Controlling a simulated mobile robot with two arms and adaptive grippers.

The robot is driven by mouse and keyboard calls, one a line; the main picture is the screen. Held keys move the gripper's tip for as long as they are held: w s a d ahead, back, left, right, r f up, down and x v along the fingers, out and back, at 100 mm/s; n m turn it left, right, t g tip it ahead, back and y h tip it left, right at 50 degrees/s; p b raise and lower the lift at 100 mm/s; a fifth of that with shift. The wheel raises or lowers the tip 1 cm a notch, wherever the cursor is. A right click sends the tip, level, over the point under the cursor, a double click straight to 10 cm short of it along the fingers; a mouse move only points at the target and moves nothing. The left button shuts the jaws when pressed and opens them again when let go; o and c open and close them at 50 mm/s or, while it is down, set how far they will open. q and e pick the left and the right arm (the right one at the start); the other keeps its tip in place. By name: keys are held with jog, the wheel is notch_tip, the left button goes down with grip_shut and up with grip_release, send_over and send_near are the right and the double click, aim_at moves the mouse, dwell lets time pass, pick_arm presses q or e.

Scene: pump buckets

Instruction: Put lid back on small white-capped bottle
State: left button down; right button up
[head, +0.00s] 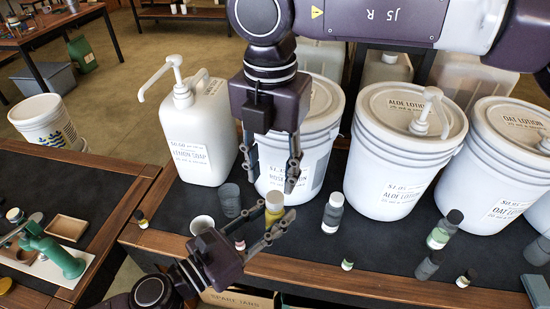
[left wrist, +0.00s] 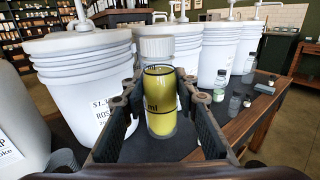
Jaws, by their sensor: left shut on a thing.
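My right gripper (head: 273,182) points down over the bottle. Its fingers are apart, one each side above the lid, with nothing visible between them.
Large white pump buckets (head: 401,165) and a white jug (head: 196,135) stand behind. More small bottles stand at the right. The counter's wooden front edge (head: 400,275) is near.

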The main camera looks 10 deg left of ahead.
aim_at(275, 197)
jog(key=n, duration=0.7)
jog(key=shift+r, duration=0.25)
jog(key=n, duration=0.7)
jog(key=shift+r, duration=0.25)
jog(key=n, duration=0.7)
jog(key=shift+w+d+r+n, duration=0.1)
jog(key=shift+r+n, duration=0.2)
jog(key=n, duration=0.3)
jog(key=shift+r, duration=0.15)
jog(key=n, duration=0.4)
jog(key=shift+w+d+r+n, duration=0.15)
jog(key=shift+n, duration=0.25)
jog(key=shift+f, duration=4)
